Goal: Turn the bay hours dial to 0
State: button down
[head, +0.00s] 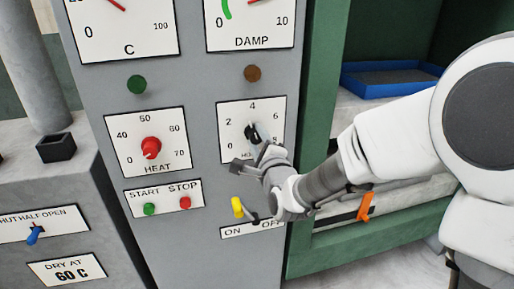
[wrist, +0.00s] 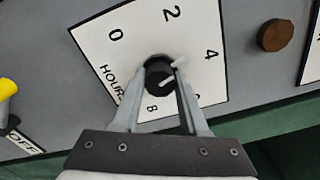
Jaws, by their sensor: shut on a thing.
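The bay hours dial is a black knob (head: 251,132) on a white plate (head: 226,117) marked 0 to 8 on the grey panel. In the wrist view the knob (wrist: 158,76) sits between my two fingertips, and my gripper (wrist: 163,72) is shut on it. A white mark shows on the knob, and a white tip sticks out towards the side between 2 and 4, nearer 4; the finger partly covers it, so the exact reading is unclear. In the head view my gripper (head: 258,150) reaches the knob from the lower right and hides part of the plate.
Left of the dial is a red heat knob (head: 151,147). Below are start and stop buttons (head: 166,203) and a yellow on/off switch (head: 237,207) close under my gripper. A brown lamp (head: 251,73) is above. An orange lever (head: 365,207) and blue tray (head: 388,78) are right.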

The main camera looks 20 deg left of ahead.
jog(key=n+b, duration=0.2)
jog(key=b, duration=0.1)
jog(key=n+b, duration=0.3)
jog(key=shift+f+n, duration=0.2)
jog(key=shift+n, duration=0.1)
jog(key=n+b, duration=0.5)
jog(key=shift+b, duration=0.4)
jog(key=n+b, duration=0.4)
jog(key=n, duration=0.1)
jog(key=shift+r+n+b, duration=0.1)
jog(key=shift+n+b, duration=0.2)
jog(key=shift+n, duration=0.1)
jog(key=shift+r+n+b, duration=0.2)
jog(key=shift+n+b, duration=1.1)
jog(key=shift+n, duration=0.8)
jog(key=shift+c, duration=2.2)
grip_release()
